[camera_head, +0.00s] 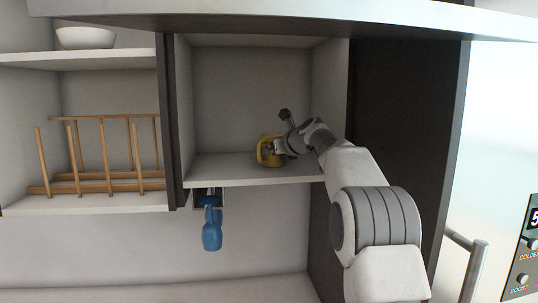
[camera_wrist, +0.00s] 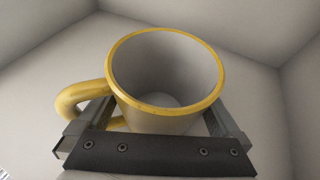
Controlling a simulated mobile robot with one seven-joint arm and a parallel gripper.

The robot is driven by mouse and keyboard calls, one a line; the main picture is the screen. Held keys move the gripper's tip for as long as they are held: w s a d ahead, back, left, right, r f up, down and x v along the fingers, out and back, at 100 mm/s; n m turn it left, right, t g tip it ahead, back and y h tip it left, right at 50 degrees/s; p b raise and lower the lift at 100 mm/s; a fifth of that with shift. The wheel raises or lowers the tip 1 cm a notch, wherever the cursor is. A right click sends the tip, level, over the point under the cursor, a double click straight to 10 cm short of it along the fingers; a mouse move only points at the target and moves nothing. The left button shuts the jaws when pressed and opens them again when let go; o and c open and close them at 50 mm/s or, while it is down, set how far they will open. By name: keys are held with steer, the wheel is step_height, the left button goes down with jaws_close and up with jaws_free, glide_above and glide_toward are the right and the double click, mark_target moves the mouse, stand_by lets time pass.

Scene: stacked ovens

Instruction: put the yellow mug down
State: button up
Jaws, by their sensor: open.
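The yellow mug (camera_head: 270,151) stands upright on the shelf floor of the open cabinet compartment, near its front edge. In the wrist view the mug (camera_wrist: 168,75) has a yellow rim and handle and a pale, empty inside; its handle points left. My gripper (camera_wrist: 160,122) is at the mug, with one finger on each side of its body. The jaws are open. Whether either finger touches the mug cannot be told. In the head view my gripper (camera_head: 281,147) reaches in from the right and partly hides the mug.
The compartment's side walls and back enclose the mug, with bare shelf (camera_head: 220,168) to its left. A blue mug (camera_head: 211,228) hangs below the shelf. A wooden rack (camera_head: 105,160) and a white bowl (camera_head: 86,38) are in the left cabinet. A dark cabinet side (camera_head: 400,110) stands at right.

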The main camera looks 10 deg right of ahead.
steer(key=b+v, duration=0.3)
steer(key=v, duration=0.9)
steer(key=shift+d, duration=0.1)
